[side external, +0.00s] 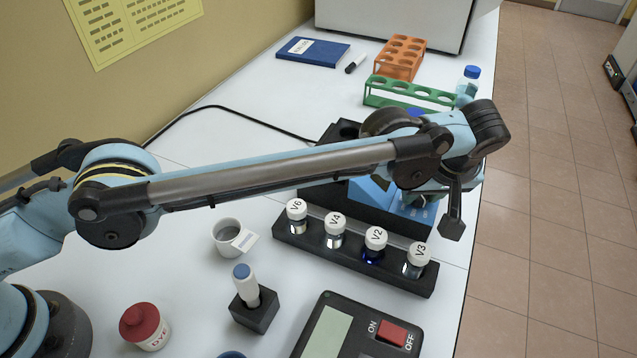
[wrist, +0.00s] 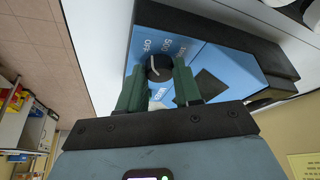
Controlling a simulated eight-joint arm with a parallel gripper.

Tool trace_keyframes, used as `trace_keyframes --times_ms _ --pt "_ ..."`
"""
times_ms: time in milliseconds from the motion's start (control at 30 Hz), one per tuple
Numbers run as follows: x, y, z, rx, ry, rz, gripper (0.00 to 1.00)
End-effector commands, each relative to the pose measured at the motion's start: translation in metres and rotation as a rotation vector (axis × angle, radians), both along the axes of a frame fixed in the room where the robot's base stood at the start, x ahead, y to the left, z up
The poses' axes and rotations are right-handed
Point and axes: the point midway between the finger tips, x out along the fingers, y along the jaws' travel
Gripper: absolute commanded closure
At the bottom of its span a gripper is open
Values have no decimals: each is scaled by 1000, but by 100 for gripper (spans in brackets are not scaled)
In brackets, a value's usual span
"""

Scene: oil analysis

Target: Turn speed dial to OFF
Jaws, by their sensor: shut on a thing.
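The speed dial (wrist: 158,66) is a black round knob with a white pointer line, on the blue panel (wrist: 225,62) of a dark device. In the wrist view the panel carries white labels, OFF and 500 among them, beside the knob. I cannot tell exactly which label the pointer meets. My gripper (wrist: 159,76) has its two green fingers on either side of the dial, shut on it. In the side external view the blue panel (side external: 372,194) shows partly behind my arm, and the dial is hidden.
A black rack (side external: 330,250) with several white-capped vials stands just in front of the device. A grey cup (side external: 228,236), a pen-like tool in a black holder (side external: 256,314) and an ON/OFF box (side external: 365,335) are nearer. Green (side external: 395,93) and orange (side external: 399,55) racks stand behind.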

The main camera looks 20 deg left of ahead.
Motion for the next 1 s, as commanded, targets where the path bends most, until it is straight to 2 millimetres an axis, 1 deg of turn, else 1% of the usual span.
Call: trace_keyframes --times_ms 133,167,300,333,667,767,1000 --pt "1 1 0 -1 -3 1 97" --pt "1 1 0 -1 -2 1 65" --pt "1 1 0 0 -1 1 44" --pt "1 0 0 0 -1 1 41" --pt "-1 0 3 0 0 -1 41" --pt "-4 -2 11 0 0 -1 41" --pt "-15 -8 41 0 -1 -1 41"
